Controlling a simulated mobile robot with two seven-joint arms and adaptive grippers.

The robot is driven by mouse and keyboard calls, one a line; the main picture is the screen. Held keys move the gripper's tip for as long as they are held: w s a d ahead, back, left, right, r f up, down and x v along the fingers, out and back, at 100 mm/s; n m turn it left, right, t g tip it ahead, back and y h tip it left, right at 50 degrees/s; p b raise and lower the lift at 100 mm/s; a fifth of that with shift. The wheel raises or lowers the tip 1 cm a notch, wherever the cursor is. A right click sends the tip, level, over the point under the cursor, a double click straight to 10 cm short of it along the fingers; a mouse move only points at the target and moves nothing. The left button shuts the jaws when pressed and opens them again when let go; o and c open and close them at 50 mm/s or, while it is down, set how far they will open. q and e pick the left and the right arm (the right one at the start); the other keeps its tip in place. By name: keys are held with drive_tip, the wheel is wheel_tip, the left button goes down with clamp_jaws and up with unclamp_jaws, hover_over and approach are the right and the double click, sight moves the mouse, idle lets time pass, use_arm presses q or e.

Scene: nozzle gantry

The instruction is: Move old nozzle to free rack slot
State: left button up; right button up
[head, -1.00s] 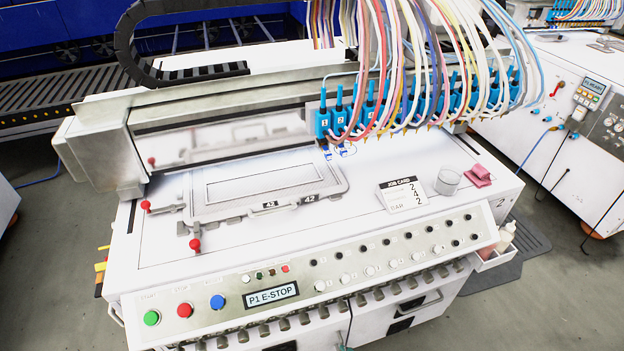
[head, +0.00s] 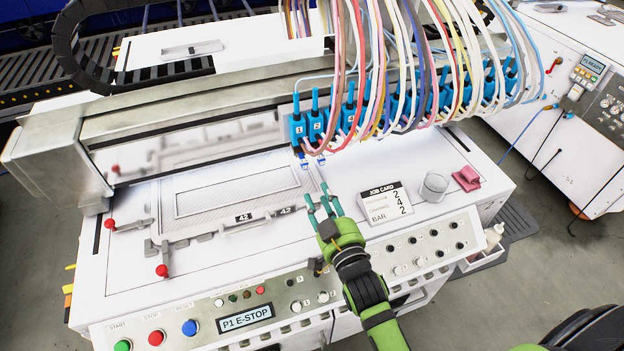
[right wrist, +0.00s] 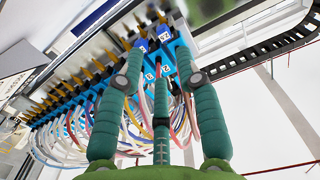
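A row of blue nozzle holders (head: 317,124) with gold-tipped nozzles and coloured hoses hangs from the gantry; the left ones read 1 and 2. Which nozzle is the old one I cannot tell. My right gripper (head: 322,202) is in front of the holders, over the machine's top, fingers pointing up toward the gantry. In the right wrist view its teal fingers (right wrist: 160,75) are apart with nothing between them; the blue holders (right wrist: 155,65) and gold tips show beyond. My left gripper is not in view.
A framed screen (head: 240,190) with red-knobbed clamps is at left. The front panel has buttons and a "P1 E-STOP" display (head: 246,318).

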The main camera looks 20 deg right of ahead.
sight(306, 167)
drive_tip(key=w+b, duration=0.1)
drive_tip(key=w, duration=0.1)
drive_tip(key=w+b, duration=0.1)
drive_tip(key=w, duration=0.4)
drive_tip(key=shift+a+r+b, duration=0.2)
drive_tip(key=shift+r+b, duration=0.1)
drive_tip(key=shift+b, duration=0.1)
drive_tip(key=shift+w, duration=1.2)
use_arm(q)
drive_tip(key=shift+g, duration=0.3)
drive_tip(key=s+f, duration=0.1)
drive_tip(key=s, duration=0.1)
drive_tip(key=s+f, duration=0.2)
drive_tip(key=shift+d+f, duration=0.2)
